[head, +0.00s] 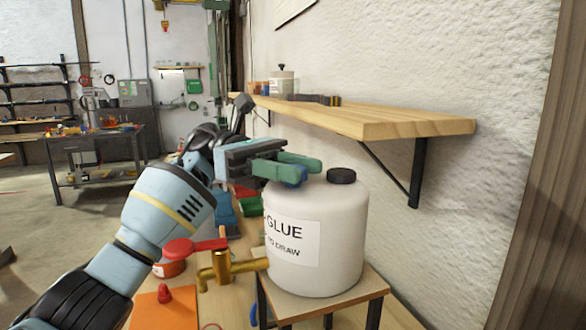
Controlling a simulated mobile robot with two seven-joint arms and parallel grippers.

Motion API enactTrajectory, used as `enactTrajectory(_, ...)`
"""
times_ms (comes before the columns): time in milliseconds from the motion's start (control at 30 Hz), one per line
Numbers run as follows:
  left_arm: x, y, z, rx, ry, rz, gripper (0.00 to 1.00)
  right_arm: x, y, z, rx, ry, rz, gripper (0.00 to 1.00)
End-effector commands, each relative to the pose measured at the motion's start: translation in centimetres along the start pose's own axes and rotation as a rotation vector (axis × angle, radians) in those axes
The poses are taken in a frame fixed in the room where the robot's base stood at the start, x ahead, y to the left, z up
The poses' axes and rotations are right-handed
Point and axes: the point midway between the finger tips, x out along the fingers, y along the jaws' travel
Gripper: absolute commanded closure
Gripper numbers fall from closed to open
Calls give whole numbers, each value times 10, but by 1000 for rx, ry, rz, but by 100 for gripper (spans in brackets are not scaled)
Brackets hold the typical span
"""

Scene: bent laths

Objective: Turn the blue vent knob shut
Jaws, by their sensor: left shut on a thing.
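A white glue jug (345,235) with a label and a black cap (341,176) stands upright on a small wooden stand. The blue vent knob (293,177) is on the jug's top, left of the cap, and mostly hidden by my fingers. My left gripper (293,166), with green fingertips, reaches in from the left and is shut on the blue knob. How far the knob is turned cannot be seen. A brass tap (222,268) sticks out from the jug's lower left. My right gripper is not in view.
The stand (330,302) is on a wooden bench along the white wall. A wooden shelf (390,118) juts out above and behind the jug.

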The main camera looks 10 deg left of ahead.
Motion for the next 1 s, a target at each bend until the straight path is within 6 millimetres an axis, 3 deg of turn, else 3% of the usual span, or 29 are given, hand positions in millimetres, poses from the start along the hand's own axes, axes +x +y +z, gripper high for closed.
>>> enactTrajectory(567,0,0,-2,-5,5,-34,89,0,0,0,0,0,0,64)
enactTrajectory(600,0,0,-2,-5,5,-34,64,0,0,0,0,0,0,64)
enactTrajectory(733,0,0,-2,-4,4,-33,47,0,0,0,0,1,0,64)
enactTrajectory(1000,0,0,-1,-2,2,-32,46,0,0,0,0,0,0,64)
